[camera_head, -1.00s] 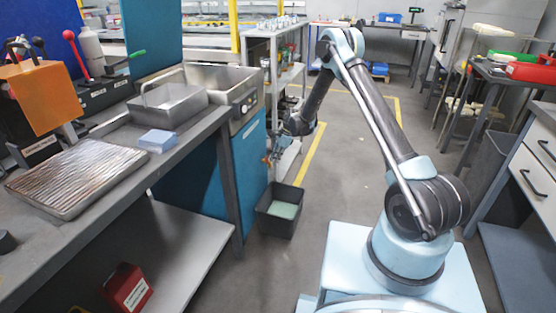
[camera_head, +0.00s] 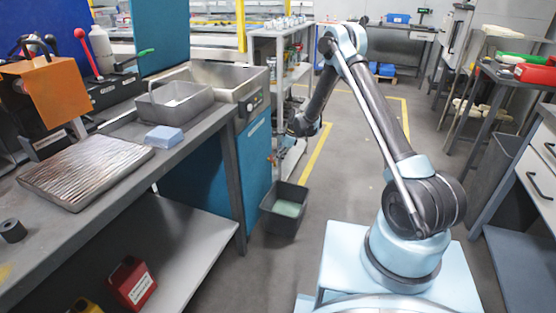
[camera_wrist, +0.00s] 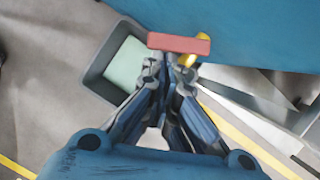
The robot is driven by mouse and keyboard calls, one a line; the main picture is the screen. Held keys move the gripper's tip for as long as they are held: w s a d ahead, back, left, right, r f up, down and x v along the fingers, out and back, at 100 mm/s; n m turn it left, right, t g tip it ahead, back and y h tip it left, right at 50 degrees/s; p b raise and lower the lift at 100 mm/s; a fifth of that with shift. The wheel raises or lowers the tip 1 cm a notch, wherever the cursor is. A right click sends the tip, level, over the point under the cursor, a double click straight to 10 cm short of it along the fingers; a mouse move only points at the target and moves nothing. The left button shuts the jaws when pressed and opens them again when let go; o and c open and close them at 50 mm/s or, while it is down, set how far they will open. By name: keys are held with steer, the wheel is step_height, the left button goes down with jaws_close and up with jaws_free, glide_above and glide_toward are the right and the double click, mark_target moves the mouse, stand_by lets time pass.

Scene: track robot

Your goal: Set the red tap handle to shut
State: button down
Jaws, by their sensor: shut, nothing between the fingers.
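The red tap handle (camera_wrist: 179,43) is a flat red bar lying crosswise near the top middle of the wrist view. A yellow tap part (camera_wrist: 190,59) shows beside and under its right half, in front of the blue panel (camera_wrist: 245,30). My gripper (camera_wrist: 171,68) is shut and empty, with its fingertips at the lower edge of the handle in the picture. I cannot tell whether they touch it. In the head view my gripper (camera_head: 278,156) is small and close to the right edge of the blue sink cabinet, and the handle is too small to make out clearly.
A dark bin (camera_head: 284,222) with a pale green bottom stands on the floor below the gripper; it also shows in the wrist view (camera_wrist: 97,84). A metal sink (camera_head: 222,78) tops the cabinet. A shelf rack (camera_head: 285,60) stands behind.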

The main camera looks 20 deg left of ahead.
steer(key=shift+s, duration=0.1)
steer(key=shift+s+a+m+t, duration=0.2)
steer(key=shift+s+a+m, duration=0.2)
steer(key=shift+m, duration=0.25)
steer(key=shift+s+a+m+t, duration=0.25)
steer(key=shift+s+m, duration=0.2)
steer(key=shift+m, duration=0.2)
steer(key=shift+s+a, duration=0.1)
steer(key=shift+a, duration=0.05)
